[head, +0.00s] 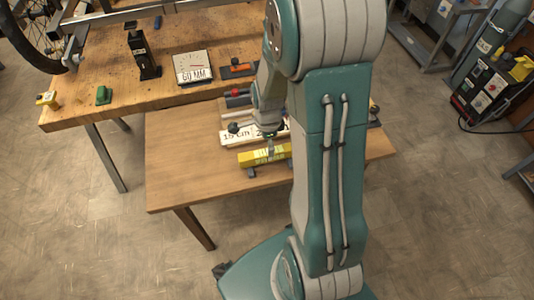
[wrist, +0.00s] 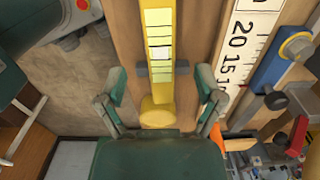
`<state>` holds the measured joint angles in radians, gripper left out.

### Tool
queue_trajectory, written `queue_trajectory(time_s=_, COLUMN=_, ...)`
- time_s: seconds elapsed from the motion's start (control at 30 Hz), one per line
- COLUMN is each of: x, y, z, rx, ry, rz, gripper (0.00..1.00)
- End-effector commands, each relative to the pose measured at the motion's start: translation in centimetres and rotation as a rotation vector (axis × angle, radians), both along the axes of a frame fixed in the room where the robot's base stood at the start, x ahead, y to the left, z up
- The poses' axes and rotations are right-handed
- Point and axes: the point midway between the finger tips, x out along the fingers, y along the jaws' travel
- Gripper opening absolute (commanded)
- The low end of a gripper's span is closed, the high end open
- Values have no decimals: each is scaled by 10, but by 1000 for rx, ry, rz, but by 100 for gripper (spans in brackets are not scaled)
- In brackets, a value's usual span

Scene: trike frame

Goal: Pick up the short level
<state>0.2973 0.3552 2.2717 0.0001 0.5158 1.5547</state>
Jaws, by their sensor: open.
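A yellow bar (head: 262,156) with dark markings, which looks like the short level, lies on the lower wooden table. In the wrist view the yellow bar (wrist: 158,40) runs up the middle, with a pale, lined face and a rounded yellow end. A dark grey cross-piece shows under it. My gripper (wrist: 160,88) is open and empty, with one finger on each side of the bar. In the head view my gripper (head: 271,136) is just above the bar, partly hidden by my arm. I cannot tell whether the fingers touch it.
A white ruler board (head: 236,136) lies right behind the bar; it also shows close on the right in the wrist view (wrist: 240,55), beside a blue tool (wrist: 275,70). A higher bench (head: 150,85) holds a 60 MM block (head: 193,68). The table's front left is clear.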

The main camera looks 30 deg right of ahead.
Motion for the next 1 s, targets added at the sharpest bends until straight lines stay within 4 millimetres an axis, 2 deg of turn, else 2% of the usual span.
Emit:
queue_trajectory(time_s=0.4, x=0, y=0, z=-50, rx=1, ry=2, rz=1, gripper=86)
queue_trajectory(time_s=0.7, x=0, y=0, z=-54, rx=0, ry=-1, rz=1, gripper=86)
queue_trajectory(time_s=0.9, x=0, y=0, z=-54, rx=0, ry=-1, rz=1, gripper=0)
queue_trajectory(time_s=1.0, x=0, y=0, z=-54, rx=0, ry=-1, rz=1, gripper=0)
